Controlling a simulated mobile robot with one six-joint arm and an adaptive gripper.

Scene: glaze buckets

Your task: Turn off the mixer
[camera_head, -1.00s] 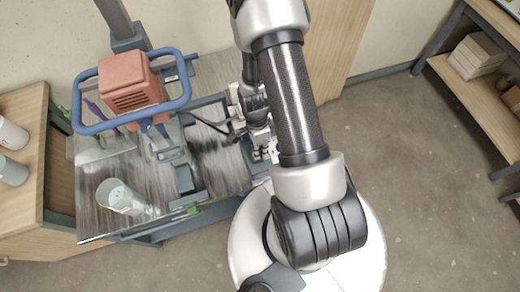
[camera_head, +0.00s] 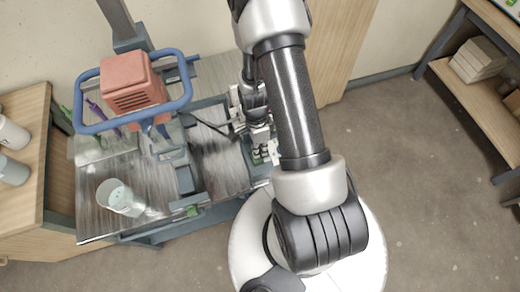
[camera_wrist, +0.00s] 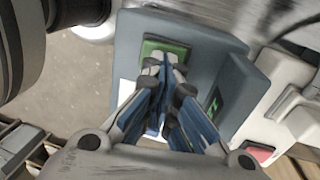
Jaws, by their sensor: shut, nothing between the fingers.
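The mixer (camera_head: 133,88) has an orange-red motor block inside a blue tubular handle, on a grey upright above a metal-topped bench. In the wrist view, a grey box carries a large green button (camera_wrist: 180,50) on its top. A smaller green mark (camera_wrist: 213,104) is on the raised grey part beside it. A red square (camera_wrist: 259,153), apparently a button, is on a whitish box at the lower right. My gripper (camera_wrist: 163,68) is shut and empty, its blue-sided fingers over the green button; contact cannot be told. In the head view my arm partly hides the gripper.
A pale bucket (camera_head: 118,197) stands on the bench (camera_head: 95,222), left of my gripper. A wooden table (camera_head: 22,110) with white containers is at the far left. Shelves (camera_head: 490,105) with stacked blocks stand at right. The floor between is clear.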

